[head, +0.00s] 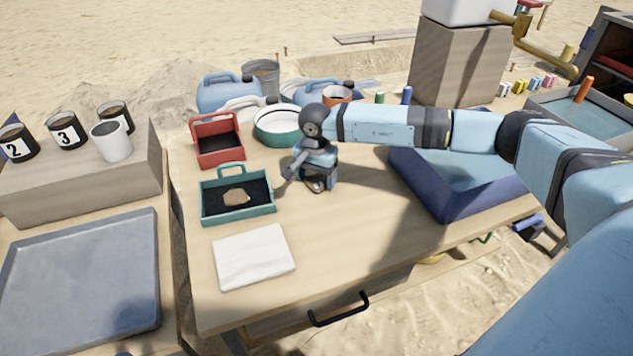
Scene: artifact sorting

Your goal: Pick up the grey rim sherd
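My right gripper (312,178) points down at the middle of the wooden table (350,235), to the right of the teal tray. A small brownish-grey sherd (315,186) shows at its fingertips, partly hidden by the gripper. I cannot tell whether the fingers touch it or whether it is the grey rim sherd. Another sherd, tan (237,196), lies in the dark-lined teal tray (208,217). My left gripper is not in view.
A red tray (218,158) and a green-rimmed basin (278,138) stand behind. A white cloth (253,257) lies in front of the teal tray. A blue bin (462,202) stands right, under my arm. The table's front middle is clear.

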